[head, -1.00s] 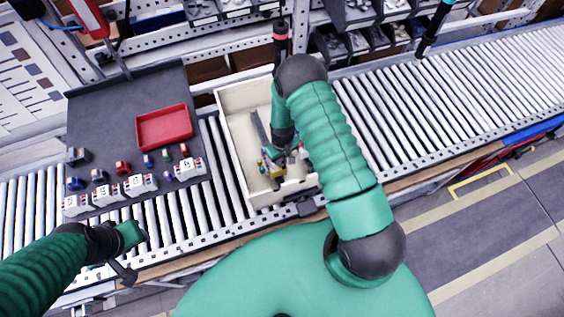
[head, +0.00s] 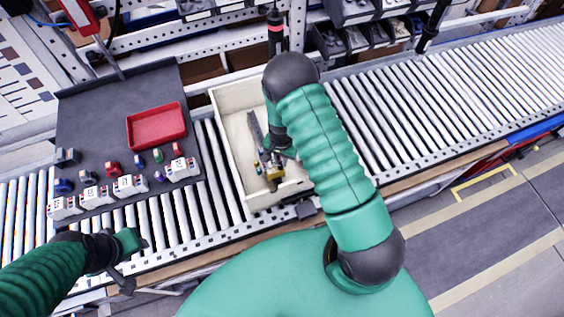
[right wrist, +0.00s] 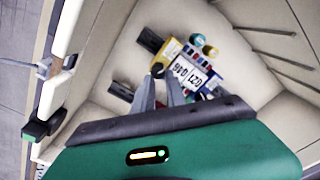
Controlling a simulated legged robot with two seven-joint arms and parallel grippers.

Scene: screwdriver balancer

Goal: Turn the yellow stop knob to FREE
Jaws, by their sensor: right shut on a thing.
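A yellow stop piece (head: 273,172) lies at the near end of a dark rail (head: 255,130) inside the cream bin. In the right wrist view, its yellow body (right wrist: 172,49) stands beside white numbered labels (right wrist: 187,73). My right gripper (head: 280,153) reaches down into the bin, partly hidden by its arm. In the right wrist view, its fingers (right wrist: 164,76) are shut at the yellow piece, by a small black round part. The exact contact is too small to make out, and no FREE mark is readable. My left gripper (head: 130,255) hangs at the conveyor's near edge; its jaws are unclear.
The cream bin (head: 235,165) has raised walls around my right gripper. Left of it, a dark tray (head: 90,120) holds a red tray (head: 156,127), white labelled blocks (head: 127,186) and small coloured parts. The roller conveyor (head: 430,95) is clear on the right.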

